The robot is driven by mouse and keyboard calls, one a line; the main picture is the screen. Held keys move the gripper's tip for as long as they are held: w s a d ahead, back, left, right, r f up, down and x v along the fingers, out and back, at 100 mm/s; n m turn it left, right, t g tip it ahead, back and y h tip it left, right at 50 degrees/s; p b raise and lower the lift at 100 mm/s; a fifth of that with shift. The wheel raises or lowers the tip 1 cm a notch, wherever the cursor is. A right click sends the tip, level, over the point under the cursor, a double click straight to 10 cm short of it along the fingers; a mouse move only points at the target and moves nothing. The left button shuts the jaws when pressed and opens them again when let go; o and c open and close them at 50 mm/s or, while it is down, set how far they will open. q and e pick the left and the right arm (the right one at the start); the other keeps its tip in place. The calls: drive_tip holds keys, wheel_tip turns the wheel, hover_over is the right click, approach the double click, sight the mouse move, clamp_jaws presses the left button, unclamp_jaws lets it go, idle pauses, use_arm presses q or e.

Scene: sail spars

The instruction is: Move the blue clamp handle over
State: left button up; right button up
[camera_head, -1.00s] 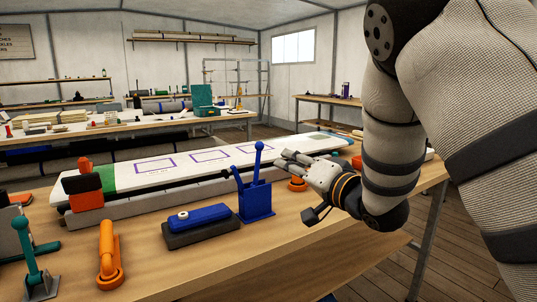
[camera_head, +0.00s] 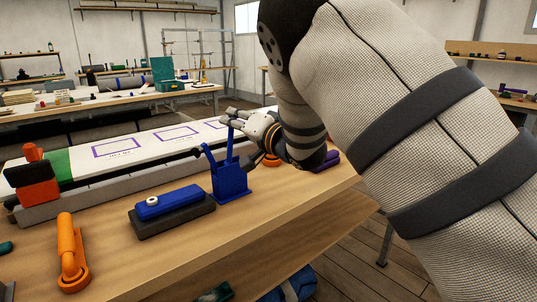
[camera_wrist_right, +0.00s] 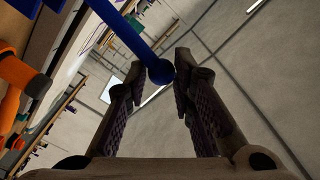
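The blue clamp (camera_head: 231,181) stands on the workbench in the head view, with its long blue handle (camera_head: 229,148) rising nearly upright. A shorter blue arm leans out to its left. My right gripper (camera_head: 232,116) is at the top of the handle, coming in from the right. In the right wrist view, the handle's round blue knob (camera_wrist_right: 160,72) lies between the tips of the open fingers. There is a gap beside the knob, and I cannot tell whether one finger touches it. My left gripper is not in view.
A long white board (camera_head: 120,148) with purple rectangles lies behind the clamp. A blue block on a dark base (camera_head: 172,209) and an orange handle fitting (camera_head: 70,254) stand to the left. An orange disc (camera_head: 271,160) is close behind my right wrist.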

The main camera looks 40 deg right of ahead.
drive_tip(key=shift+w+d+f, duration=0.1)
drive_tip(key=shift+d+f, duration=0.2)
drive_tip(key=shift+d, duration=0.5)
drive_tip(key=shift+d+f, duration=0.25)
drive_tip(key=shift+d, duration=0.5)
drive_tip(key=shift+c, duration=0.2)
drive_tip(key=shift+w+d+f, duration=0.1)
drive_tip(key=shift+d+f, duration=0.4)
drive_tip(key=shift+d, duration=0.25)
drive_tip(key=shift+d+f, duration=0.45)
drive_tip(key=shift+d, duration=0.25)
drive_tip(key=shift+d+f, duration=0.1)
drive_tip(key=shift+w+d+f, duration=0.1)
drive_tip(key=shift+d+f, duration=0.85)
drive_tip(key=shift+f, duration=0.3)
drive_tip(key=shift+f, duration=0.1)
